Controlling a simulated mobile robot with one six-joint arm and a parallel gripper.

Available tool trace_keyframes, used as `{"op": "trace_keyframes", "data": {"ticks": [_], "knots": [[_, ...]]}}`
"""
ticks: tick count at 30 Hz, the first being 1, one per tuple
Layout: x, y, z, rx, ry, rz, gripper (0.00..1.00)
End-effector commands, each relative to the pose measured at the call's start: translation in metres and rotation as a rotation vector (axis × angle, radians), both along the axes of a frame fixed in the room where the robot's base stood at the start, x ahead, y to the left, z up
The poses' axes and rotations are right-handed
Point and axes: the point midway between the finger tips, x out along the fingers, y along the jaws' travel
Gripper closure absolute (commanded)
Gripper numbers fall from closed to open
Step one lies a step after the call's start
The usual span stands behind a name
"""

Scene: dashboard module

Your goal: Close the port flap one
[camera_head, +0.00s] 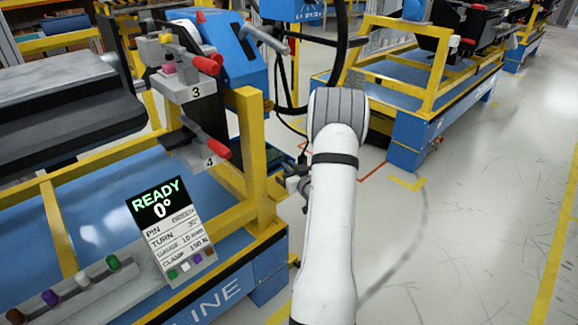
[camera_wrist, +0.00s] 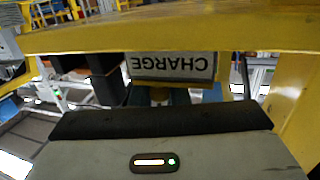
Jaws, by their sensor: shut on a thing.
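A pale plate labelled CHARGE (camera_wrist: 172,66) hangs upside down in the wrist view, under a yellow beam. It may be the port flap, but I cannot tell whether it is flap one or how far open it is. My gripper (camera_wrist: 157,97) is just below it in the picture, with its grey housing filling the bottom. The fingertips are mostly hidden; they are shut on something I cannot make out. In the head view my gripper (camera_head: 298,184) is a dark shape partly hidden behind my white arm, beside the yellow post. The CHARGE plate does not show there.
The yellow frame (camera_head: 254,150) stands close to the left of my arm. A READY 0° display (camera_head: 171,231) and stations marked 3 (camera_head: 196,92) and 4 (camera_head: 211,162) are at left. Another blue-and-yellow bench (camera_head: 410,135) stands behind. The floor at right is clear.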

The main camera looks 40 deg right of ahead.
Motion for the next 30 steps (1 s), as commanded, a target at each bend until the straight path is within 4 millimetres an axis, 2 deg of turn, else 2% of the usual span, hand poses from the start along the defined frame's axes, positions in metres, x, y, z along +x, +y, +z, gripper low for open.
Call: {"op": "trace_keyframes", "data": {"ticks": [8, 9, 16, 24, 30], "knots": [[-0.001, -0.001, -0.001, 0.006, 0.003, -0.004, 1.0], [-0.001, -0.001, -0.001, 0.005, 0.003, -0.004, 0.82], [0.0, -0.001, -0.001, 0.004, 0.002, -0.002, 0.63], [-0.003, 0.0, 0.0, 0.004, 0.001, -0.002, 0.63], [-0.029, 0.003, 0.003, 0.005, 0.003, -0.004, 0.63]]}}
